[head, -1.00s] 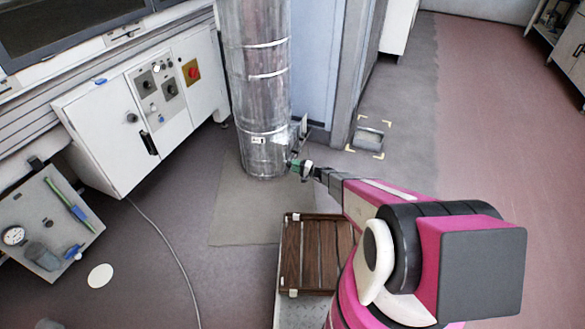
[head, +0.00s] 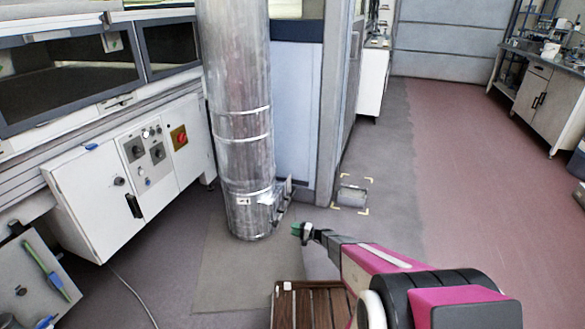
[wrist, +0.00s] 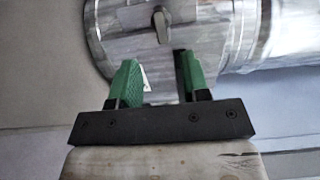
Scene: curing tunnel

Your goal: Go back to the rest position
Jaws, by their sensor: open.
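My gripper (head: 299,231) is open and empty, close to the lower right side of the silver metal duct (head: 243,150). A visible gap separates it from the duct in the head view. In the wrist view the two green fingers of my gripper (wrist: 157,76) are spread apart. Beyond them is a round metal cover (wrist: 120,25) with a small dark latch (wrist: 160,24). Nothing is held between the fingers.
White control cabinets (head: 95,205) stand at the left. A brown slatted pallet (head: 310,305) lies below my arm. The reddish floor (head: 460,190) at the right is mostly clear.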

